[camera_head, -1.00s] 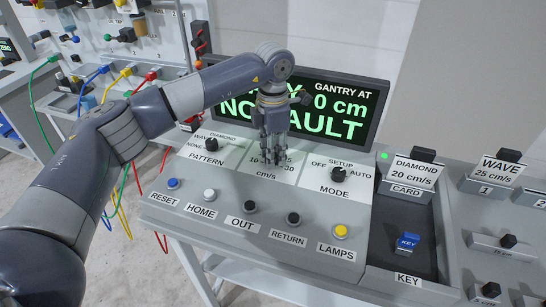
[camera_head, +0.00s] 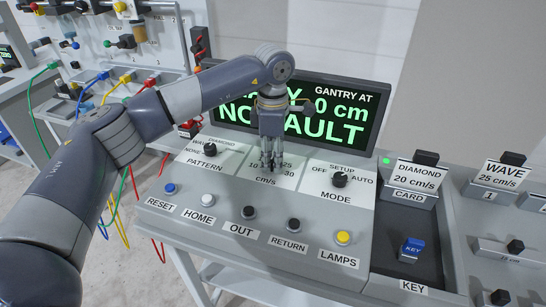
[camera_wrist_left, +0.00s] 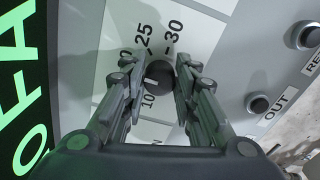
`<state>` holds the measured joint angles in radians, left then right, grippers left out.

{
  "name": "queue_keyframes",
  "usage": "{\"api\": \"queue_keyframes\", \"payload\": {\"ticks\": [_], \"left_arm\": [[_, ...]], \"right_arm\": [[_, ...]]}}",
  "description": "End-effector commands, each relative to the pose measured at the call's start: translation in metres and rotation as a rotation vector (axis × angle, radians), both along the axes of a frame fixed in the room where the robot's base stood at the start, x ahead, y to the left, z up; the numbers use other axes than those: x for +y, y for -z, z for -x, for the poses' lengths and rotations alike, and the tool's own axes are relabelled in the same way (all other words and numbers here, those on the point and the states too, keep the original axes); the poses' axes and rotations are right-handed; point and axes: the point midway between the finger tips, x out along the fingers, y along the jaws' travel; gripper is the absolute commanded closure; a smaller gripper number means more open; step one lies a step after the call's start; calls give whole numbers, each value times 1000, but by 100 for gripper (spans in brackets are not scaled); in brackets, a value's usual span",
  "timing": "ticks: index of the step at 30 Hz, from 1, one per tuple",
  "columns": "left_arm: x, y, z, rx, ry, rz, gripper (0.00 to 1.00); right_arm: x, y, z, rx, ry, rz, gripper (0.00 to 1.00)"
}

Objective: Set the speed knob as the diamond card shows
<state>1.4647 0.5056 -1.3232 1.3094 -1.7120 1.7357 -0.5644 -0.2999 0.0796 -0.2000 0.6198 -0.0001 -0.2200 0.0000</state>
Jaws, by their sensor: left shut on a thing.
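The diamond card (camera_head: 416,176) reads "DIAMOND 20 cm/s" and stands in the slot labelled CARD. The speed knob (camera_wrist_left: 160,76) is a dark round knob on the cm/s dial; the marks 10, 25 and 30 can be read around it in the left wrist view. My left gripper (camera_head: 270,166) points down over this dial and is shut on the knob, with a finger on either side of it. The fingers hide most of the knob in the head view. I cannot tell for sure where its pointer stands. My right gripper is not in view.
The pattern knob (camera_head: 209,150) is left of the dial and the mode knob (camera_head: 340,179) right. Several buttons, such as the yellow LAMPS button (camera_head: 343,238), line the front. The screen (camera_head: 330,115) behind is partly hidden by my arm. A blue key (camera_head: 412,248) sits at right.

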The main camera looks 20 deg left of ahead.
Motion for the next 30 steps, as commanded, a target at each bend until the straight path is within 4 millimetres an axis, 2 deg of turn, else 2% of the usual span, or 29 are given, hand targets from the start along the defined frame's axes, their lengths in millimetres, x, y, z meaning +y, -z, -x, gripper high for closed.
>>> {"api": "queue_keyframes", "payload": {"ticks": [5,6,9,20,25,30], "left_arm": [[1,-2,-1,-4,-3,0,97],[1,-2,-1,-4,-3,0,71],[1,-2,-1,-4,-3,0,53],[0,-3,-1,-2,-3,1,53],[0,-25,-1,-6,-3,1,53],[0,-62,-2,-7,-2,1,53]], "right_arm": [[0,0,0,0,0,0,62],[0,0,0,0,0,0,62],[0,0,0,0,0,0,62],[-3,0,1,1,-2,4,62],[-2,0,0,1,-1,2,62],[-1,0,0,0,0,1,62]]}}
